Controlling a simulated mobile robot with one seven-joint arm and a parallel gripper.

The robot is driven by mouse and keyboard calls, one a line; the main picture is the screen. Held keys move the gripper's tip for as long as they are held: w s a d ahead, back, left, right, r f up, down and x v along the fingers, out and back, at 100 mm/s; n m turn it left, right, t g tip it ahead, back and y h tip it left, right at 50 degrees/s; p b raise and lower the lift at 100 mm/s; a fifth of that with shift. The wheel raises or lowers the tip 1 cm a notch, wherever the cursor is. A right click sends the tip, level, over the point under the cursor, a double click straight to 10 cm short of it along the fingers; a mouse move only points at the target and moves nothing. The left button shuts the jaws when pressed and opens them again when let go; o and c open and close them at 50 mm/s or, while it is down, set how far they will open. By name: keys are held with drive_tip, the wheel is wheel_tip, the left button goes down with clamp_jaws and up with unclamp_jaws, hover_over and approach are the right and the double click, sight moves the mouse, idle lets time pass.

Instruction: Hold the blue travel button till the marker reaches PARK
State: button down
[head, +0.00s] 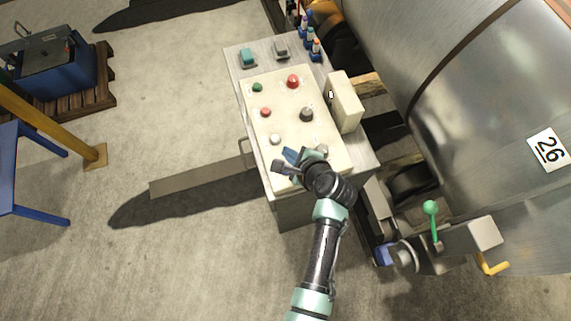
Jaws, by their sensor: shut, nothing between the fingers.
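The cream control panel (283,100) lies on top of a grey cabinet in the middle of the head view. It carries a green button (257,87), a large red button (292,81), a small red button (265,112), a dark knob (306,114) and a white button (275,139). My gripper (283,166) is shut and empty over the panel's near end. A blue patch (290,154) shows beside it; I cannot tell if it is the blue travel button or part of my gripper. Contact with the panel cannot be made out. No marker or PARK label is readable.
A cream box (344,102) stands at the panel's right edge. A large metal drum (480,80) marked 26 fills the right side. A green-knobbed lever (430,208) and a yellow handle (492,267) stand at lower right. The floor left of the cabinet is mostly clear.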

wheel_tip(320, 180, down, 8)
drive_tip(key=b, duration=0.7)
drive_tip(key=shift+r, duration=0.25)
drive_tip(key=shift+w+f+b, duration=0.1)
drive_tip(key=shift+f+b, duration=0.5)
drive_tip(key=shift+b, duration=0.05)
idle(1.1)
drive_tip(key=shift+f, duration=0.4)
